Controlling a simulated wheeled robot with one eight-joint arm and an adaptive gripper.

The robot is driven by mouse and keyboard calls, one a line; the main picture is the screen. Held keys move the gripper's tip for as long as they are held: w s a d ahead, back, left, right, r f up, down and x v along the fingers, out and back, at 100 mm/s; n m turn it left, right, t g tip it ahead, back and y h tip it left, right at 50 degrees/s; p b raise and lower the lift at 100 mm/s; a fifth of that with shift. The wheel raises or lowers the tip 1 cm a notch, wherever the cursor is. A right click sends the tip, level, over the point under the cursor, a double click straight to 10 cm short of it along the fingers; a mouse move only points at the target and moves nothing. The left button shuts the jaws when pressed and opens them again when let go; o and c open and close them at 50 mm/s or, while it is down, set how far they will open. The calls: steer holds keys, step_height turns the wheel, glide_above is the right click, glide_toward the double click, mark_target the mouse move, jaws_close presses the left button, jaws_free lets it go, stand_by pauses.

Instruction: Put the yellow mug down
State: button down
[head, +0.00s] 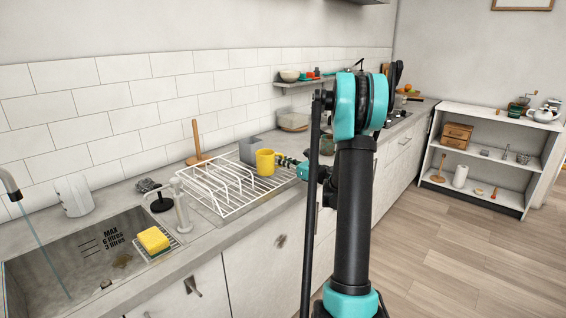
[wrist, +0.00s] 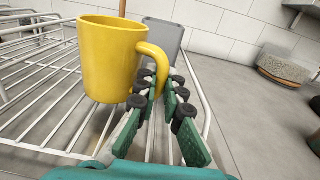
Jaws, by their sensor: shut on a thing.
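The yellow mug (head: 265,162) is upright at the right end of the white wire rack (head: 218,203) in the head view. In the wrist view the mug (wrist: 108,62) is large, with its handle on the right. My gripper (wrist: 166,88) is shut on the mug's handle, its dark green fingers coming from the lower right. It also shows small in the head view (head: 284,161), at the mug's right. The rack's wires (wrist: 45,128) show below the mug. I cannot tell whether the mug's base touches them.
A grey container (head: 250,150) stands behind the mug. White upright dividers fill the rack's left part. Left of the rack are a soap dispenser (head: 182,205), a yellow sponge (head: 153,239) and the sink (head: 90,262).

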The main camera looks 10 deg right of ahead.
steer(key=shift+f, duration=0.15)
steer(key=shift+f, duration=0.45)
steer(key=c, duration=1.6)
jaws_free()
steer(key=shift+s+d, duration=0.1)
steer(key=shift+v, duration=4.35)
steer(key=shift+s, duration=0.1)
